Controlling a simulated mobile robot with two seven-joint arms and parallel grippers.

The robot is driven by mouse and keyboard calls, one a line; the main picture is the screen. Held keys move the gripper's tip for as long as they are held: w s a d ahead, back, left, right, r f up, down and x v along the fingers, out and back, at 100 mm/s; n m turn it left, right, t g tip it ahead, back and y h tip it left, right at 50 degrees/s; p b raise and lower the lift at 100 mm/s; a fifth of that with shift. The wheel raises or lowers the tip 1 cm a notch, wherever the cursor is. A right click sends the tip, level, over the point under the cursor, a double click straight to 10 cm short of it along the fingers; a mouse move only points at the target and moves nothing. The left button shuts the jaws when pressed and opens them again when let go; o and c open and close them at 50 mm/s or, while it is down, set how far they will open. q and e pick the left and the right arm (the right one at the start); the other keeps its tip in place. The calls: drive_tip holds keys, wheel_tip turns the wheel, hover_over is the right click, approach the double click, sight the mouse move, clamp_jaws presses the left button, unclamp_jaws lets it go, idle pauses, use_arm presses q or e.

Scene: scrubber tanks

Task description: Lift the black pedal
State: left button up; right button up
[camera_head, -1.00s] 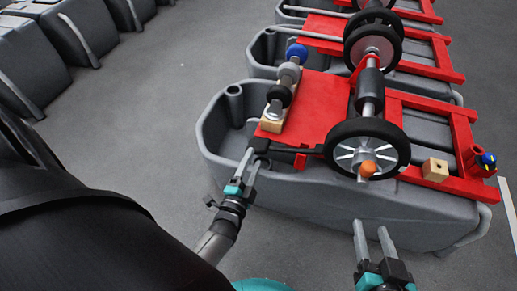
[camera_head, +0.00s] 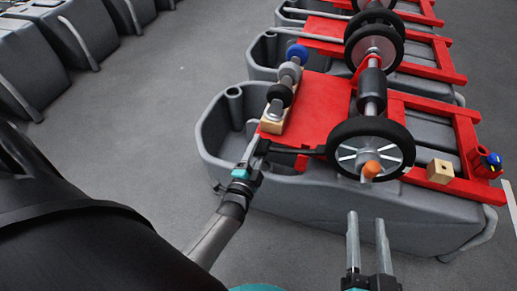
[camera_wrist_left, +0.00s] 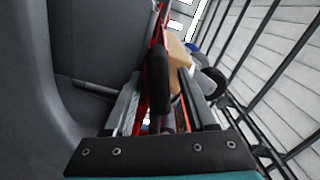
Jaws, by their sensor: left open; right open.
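The black pedal (camera_head: 285,150) is a dark bar at the near left side of the red frame, above the rim of the nearest grey tank. My left gripper (camera_head: 254,150) is at the pedal's left end, its fingers partly overlapping it. In the left wrist view, the pedal's black rounded end (camera_wrist_left: 159,78) lies between the two open fingers of my left gripper (camera_wrist_left: 162,98). I cannot tell whether the fingers touch it. My right gripper (camera_head: 367,228) is open and empty in front of the tank, below the near wheel.
The nearest grey tank (camera_head: 330,205) carries a red frame (camera_head: 322,105), a black-tyred wheel (camera_head: 352,138) with an orange knob (camera_head: 372,169), and a wooden block (camera_head: 440,171). Similar units stand behind. Grey floor is open to the left.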

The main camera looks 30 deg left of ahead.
use_arm(q)
drive_tip(key=shift+c, duration=0.3)
clamp_jaws()
idle(1.1)
